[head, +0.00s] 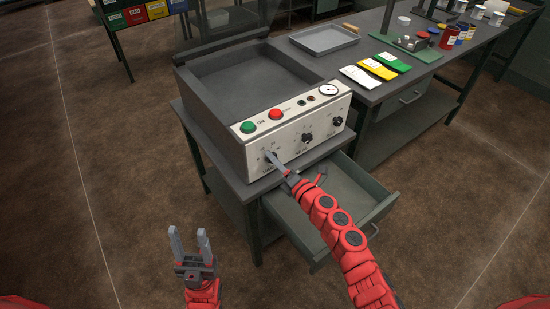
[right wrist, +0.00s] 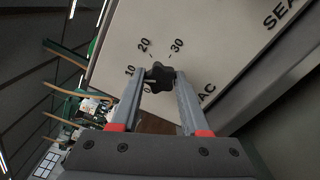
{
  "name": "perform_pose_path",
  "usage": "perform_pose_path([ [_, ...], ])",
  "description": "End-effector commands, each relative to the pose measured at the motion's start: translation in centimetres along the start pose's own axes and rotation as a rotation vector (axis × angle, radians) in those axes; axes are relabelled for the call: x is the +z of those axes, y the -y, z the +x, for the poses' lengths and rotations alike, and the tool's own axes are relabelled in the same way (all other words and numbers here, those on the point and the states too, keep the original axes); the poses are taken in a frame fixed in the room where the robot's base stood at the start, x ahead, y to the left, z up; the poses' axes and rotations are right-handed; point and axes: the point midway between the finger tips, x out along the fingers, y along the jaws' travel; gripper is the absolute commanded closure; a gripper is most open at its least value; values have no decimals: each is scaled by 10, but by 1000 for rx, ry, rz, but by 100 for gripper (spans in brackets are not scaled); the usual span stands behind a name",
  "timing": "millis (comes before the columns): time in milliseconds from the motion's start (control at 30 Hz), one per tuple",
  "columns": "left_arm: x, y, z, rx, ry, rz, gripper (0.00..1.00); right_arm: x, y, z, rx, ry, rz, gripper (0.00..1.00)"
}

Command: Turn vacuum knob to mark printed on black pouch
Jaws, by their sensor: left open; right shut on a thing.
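The vacuum knob is a dark lobed knob (right wrist: 159,75) at the left end of the white panel (head: 300,128) on the grey vacuum machine. In the right wrist view marks 10, 20 and 30 show around it; its pointer direction is unclear. My right gripper (head: 271,157) is shut on this knob, a finger on each side, also in the right wrist view (right wrist: 163,76). My left gripper (head: 188,232) is open and empty above the floor, left of the bench. White, yellow (head: 378,68) and green pouches lie on the right bench. I cannot make out a black pouch.
Two other knobs (head: 307,137) (head: 337,121), a green button (head: 248,127), a red button (head: 275,114) and a gauge (head: 328,89) are on the panel. An open drawer (head: 345,190) sticks out below my right arm. A grey tray (head: 324,40) lies behind the pouches.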

Motion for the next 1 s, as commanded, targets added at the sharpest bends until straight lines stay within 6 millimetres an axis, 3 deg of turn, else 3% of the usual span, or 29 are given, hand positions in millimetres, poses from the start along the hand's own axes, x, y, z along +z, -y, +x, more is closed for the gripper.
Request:
perform_pose_path([
  [600, -7, 2, 44, 0, 0, 0, 50, 2, -2, 0, -4, 3, 583, 100],
  [1000, -11, 3, 66, 0, 0, 0, 50, 1, -1, 0, -3, 3, 868, 100],
])
